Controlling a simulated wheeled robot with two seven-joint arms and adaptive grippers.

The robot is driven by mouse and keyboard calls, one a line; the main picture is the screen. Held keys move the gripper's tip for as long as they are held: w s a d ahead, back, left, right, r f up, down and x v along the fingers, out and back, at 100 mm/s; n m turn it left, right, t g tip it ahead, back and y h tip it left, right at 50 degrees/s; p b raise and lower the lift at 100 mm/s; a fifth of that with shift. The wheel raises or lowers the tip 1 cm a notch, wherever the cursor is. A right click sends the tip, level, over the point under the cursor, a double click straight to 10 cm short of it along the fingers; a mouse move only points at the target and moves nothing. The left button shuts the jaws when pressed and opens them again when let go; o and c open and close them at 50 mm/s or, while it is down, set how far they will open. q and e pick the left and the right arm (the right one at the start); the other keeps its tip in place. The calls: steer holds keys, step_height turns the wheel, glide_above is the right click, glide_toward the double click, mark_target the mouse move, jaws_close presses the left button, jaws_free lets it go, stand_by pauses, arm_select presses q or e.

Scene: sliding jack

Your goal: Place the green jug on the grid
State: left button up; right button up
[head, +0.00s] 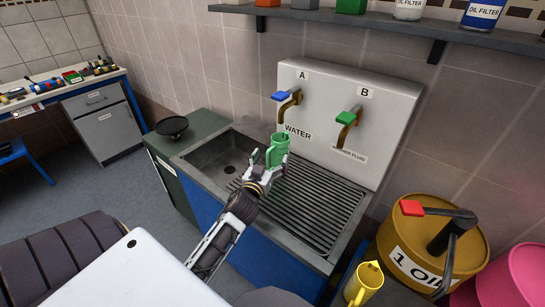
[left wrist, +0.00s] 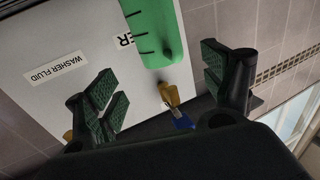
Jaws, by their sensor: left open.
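The green jug (head: 278,150) stands upright below tap A, by the back left end of the ribbed grid (head: 318,207). Its lower part is hidden behind my left gripper, so I cannot tell whether it touches the grid. My left gripper (head: 272,171) is at the jug, just in front of its lower part. In the left wrist view the jug (left wrist: 155,32) shows upside down, with dark marks on its side. The open fingers of my left gripper (left wrist: 165,88) are spread to either side, and no contact with the jug shows. My right gripper is not in view.
Taps A (head: 289,100) and B (head: 347,122) hang from the white panel (head: 325,80) behind the grid. The sink basin (head: 222,155) lies left. A yellow jug (head: 364,284) and an oil drum (head: 432,245) stand right. Most of the grid is bare.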

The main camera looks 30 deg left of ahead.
arm_select(q)
steer(key=shift+v, duration=1.6)
